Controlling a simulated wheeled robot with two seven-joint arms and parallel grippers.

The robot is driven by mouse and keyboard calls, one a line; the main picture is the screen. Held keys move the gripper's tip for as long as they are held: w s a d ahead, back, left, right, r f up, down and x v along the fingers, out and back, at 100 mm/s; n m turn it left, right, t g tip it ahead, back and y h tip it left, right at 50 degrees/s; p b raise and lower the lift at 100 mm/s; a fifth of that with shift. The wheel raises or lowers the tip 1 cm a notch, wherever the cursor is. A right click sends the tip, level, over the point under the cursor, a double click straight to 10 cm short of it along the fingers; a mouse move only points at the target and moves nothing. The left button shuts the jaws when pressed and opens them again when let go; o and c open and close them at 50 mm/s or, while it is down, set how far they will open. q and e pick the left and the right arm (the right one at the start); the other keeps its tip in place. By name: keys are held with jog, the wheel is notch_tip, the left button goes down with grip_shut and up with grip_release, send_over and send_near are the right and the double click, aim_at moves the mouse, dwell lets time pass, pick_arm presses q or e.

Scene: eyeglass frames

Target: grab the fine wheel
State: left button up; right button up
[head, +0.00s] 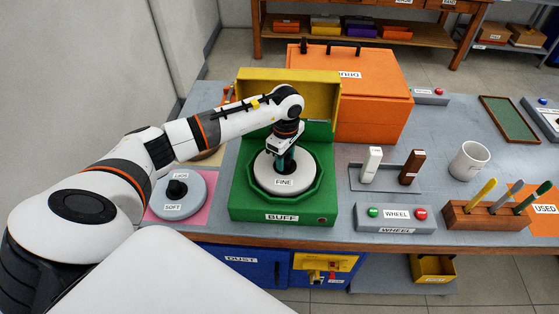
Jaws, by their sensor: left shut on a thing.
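The fine wheel (265,184) is a pale disc labelled FINE, lying in the round dark-green recess of the green BUFF machine (284,213). My left gripper (285,162) points down over its middle and is shut on it, at the wheel's centre. The arm and gripper hide the wheel's hub and part of its far side. I cannot tell whether the wheel is lifted off its seat. My right gripper is not in view.
A grey SOFT wheel (186,199) with a black knob lies on a pink mat at the left. The machine's yellow lid (318,97) stands open behind, near an orange box (378,105). A WHEEL button box (377,218), white mug (469,160) and wooden tool rack (483,217) stand right.

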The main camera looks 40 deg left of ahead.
pick_arm(q)
jog(key=shift+r+p, duration=1)
jog(key=shift+r, duration=1.05)
